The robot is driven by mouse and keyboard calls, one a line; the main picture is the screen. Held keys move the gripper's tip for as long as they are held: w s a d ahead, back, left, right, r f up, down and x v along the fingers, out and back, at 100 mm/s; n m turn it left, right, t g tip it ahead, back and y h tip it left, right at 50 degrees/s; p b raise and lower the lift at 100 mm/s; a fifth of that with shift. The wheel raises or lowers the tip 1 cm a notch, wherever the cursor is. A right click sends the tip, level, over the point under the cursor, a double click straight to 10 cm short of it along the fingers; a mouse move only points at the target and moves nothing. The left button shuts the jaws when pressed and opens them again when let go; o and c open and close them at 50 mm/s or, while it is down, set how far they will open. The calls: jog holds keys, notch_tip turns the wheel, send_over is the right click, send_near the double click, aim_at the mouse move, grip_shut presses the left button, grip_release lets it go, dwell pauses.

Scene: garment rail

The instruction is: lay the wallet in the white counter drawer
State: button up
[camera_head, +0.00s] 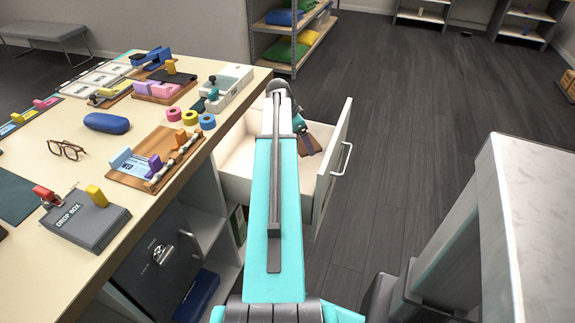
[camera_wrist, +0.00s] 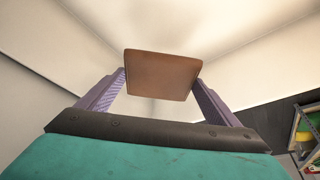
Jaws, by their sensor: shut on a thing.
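The brown wallet (camera_wrist: 162,75) is held between the two purple fingers of my gripper (camera_wrist: 160,92) in the wrist view. Pale inner walls of the drawer surround it there. In the head view my gripper (camera_head: 308,143) is over the open white counter drawer (camera_head: 238,160), and a brown part of the wallet (camera_head: 306,147) shows beside it. My arm hides much of the drawer's inside. I cannot tell whether the wallet touches the drawer's bottom.
The drawer's front with its handle (camera_head: 342,158) stands out to the right. The counter (camera_head: 75,185) at left holds glasses (camera_head: 66,149), a blue case (camera_head: 106,123), tape rolls (camera_head: 190,117) and a drop box (camera_head: 88,220). A white-grey block (camera_head: 500,230) stands at right. Open floor lies beyond the drawer.

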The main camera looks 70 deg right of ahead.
jog(key=shift+f, duration=2.75)
jog(key=shift+f, duration=1.9)
jog(key=shift+f, duration=0.15)
jog(key=o, duration=1)
jog(key=shift+v, duration=6.2)
